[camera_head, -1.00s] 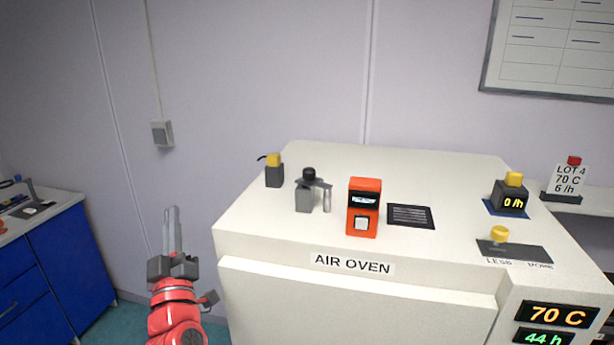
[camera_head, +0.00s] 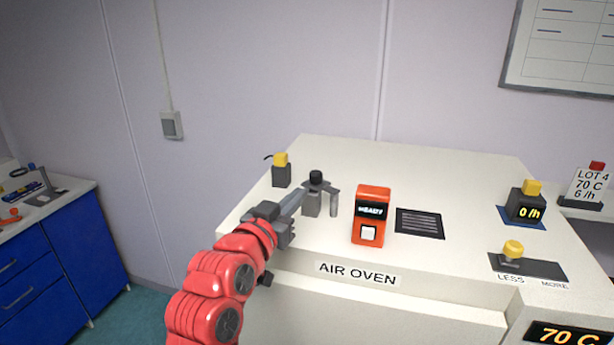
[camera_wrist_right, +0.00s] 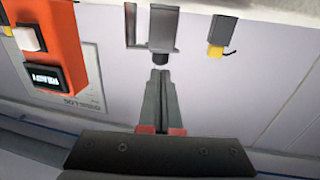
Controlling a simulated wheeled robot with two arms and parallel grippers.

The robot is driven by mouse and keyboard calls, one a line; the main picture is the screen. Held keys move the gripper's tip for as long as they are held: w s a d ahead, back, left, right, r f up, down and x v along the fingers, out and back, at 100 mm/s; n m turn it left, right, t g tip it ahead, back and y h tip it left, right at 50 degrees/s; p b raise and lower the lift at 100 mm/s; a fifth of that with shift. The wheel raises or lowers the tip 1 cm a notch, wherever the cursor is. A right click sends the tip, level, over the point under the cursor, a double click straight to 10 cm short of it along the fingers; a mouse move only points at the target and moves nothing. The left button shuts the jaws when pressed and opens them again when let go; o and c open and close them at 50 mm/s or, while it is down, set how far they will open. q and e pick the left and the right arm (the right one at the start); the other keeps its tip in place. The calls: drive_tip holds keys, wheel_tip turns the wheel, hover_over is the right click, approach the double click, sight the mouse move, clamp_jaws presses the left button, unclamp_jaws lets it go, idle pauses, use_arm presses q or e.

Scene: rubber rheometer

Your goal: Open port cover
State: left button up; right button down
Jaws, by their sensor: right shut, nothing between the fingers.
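A grey block with a black knob (camera_head: 316,177) and a flat grey arm (camera_head: 327,187) at its top stands on the oven top; I take this to be the port cover fixture. A short grey cylinder (camera_head: 334,203) hangs below the arm's right end. My right gripper (camera_head: 298,199) is shut and empty, its fingertips just left of the grey block. In the right wrist view the shut fingertips (camera_wrist_right: 160,73) point at the black knob (camera_wrist_right: 160,59), very close; contact cannot be told. The oven opening itself is not visible. My left gripper is not in view.
The white air oven (camera_head: 440,165) carries an orange device (camera_head: 371,217) reading READY, a black vent grille (camera_head: 419,223), a yellow-topped block (camera_head: 281,170), a dial reading 0/h (camera_head: 526,205) and a yellow slider (camera_head: 513,249). Blue cabinets (camera_head: 85,245) stand at left.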

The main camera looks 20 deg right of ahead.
sight(313, 180)
drive_tip(key=p+x, duration=0.1)
drive_tip(key=x, duration=0.3)
drive_tip(key=shift+d+r+p, duration=0.1)
drive_tip(key=shift+r+p, duration=0.05)
drive_tip(key=shift+p, duration=0.25)
drive_tip(key=shift+w+d, duration=0.25)
drive_tip(key=shift+w, duration=0.1)
